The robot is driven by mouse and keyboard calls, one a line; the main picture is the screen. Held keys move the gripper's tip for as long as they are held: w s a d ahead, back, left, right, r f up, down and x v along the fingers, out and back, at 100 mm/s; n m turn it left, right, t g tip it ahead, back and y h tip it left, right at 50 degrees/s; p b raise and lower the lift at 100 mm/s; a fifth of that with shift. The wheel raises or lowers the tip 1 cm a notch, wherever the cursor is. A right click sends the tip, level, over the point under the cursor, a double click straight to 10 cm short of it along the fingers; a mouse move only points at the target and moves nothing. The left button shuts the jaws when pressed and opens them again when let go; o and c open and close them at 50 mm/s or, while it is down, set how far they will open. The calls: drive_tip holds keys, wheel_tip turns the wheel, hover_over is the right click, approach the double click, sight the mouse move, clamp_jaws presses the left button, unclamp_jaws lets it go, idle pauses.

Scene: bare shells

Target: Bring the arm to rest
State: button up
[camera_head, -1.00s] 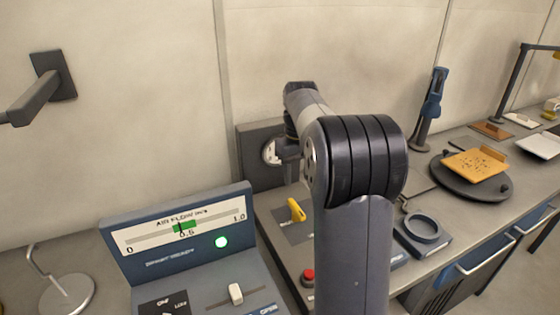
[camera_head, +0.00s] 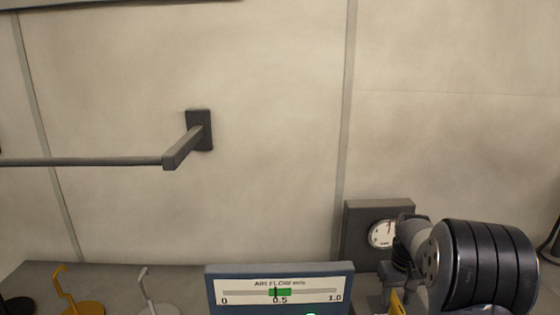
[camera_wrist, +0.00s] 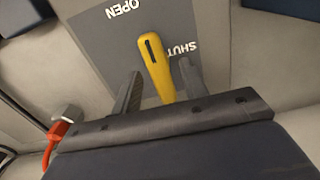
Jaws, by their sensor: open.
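My gripper (camera_wrist: 159,70) shows in the wrist view with its two fingers apart. A yellow lever handle (camera_wrist: 155,62) lies between or just beyond the fingers; I cannot tell whether they touch it. The lever is on a grey plate (camera_wrist: 95,40) marked OPEN and SHUT. In the head view my arm is bent at the lower right, and its fingers are not clear there. A bit of yellow (camera_head: 396,302) shows beside it at the bottom edge.
The air flow panel (camera_head: 236,298) stands left of my arm. A round gauge (camera_head: 381,234) is on a dark backing behind the arm. A wall bar (camera_head: 90,162) juts out at left. A yellow stand (camera_head: 82,308) and a white stand (camera_head: 158,308) are at lower left.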

drive_tip(key=shift+r, duration=0.1)
wheel_tip(320, 180, up, 11)
wheel_tip(320, 180, down, 11)
drive_tip(key=shift+r, duration=0.1)
drive_tip(key=shift+f, duration=0.25)
drive_tip(key=m+b, duration=0.1)
drive_tip(key=m, duration=0.4)
drive_tip(key=shift+m+b, duration=0.6)
drive_tip(key=shift+m, duration=1.3)
drive_tip(key=shift+r, duration=0.1)
